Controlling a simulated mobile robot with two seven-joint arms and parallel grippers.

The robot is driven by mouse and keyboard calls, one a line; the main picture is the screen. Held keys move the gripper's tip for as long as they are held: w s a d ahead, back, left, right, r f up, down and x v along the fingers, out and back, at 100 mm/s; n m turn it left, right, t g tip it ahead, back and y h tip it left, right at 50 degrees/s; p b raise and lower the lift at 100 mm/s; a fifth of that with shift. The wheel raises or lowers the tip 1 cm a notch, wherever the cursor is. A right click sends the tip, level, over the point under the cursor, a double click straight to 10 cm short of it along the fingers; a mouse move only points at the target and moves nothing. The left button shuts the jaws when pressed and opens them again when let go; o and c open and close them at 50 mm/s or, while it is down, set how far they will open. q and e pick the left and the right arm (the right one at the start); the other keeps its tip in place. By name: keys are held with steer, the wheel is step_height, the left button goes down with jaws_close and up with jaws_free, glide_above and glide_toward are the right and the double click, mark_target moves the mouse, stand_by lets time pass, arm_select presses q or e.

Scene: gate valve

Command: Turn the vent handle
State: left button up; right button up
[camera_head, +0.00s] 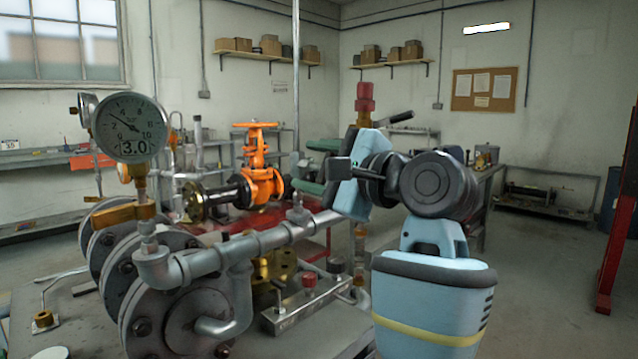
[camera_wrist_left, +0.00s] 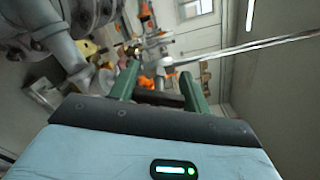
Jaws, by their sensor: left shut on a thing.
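My right gripper is not in view.
A grey flanged pipe assembly (camera_head: 270,240) and a pressure gauge (camera_head: 131,127) stand at left. The floor (camera_head: 550,270) at right is open.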

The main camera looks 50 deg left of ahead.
arm_select(q)
steer(key=shift+f+n+b, duration=0.2)
steer(key=shift+n+b, duration=0.35)
steer(key=shift+n, duration=0.25)
steer(key=shift+n+b, duration=0.3)
steer(key=shift+n, duration=0.1)
steer(key=shift+r+n+b, duration=0.1)
steer(key=shift+n+b, duration=0.6)
steer(key=shift+n, duration=0.4)
steer(key=shift+c, duration=0.2)
steer(key=shift+o, duration=0.2)
steer(key=o, duration=1)
steer(key=shift+c, duration=0.2)
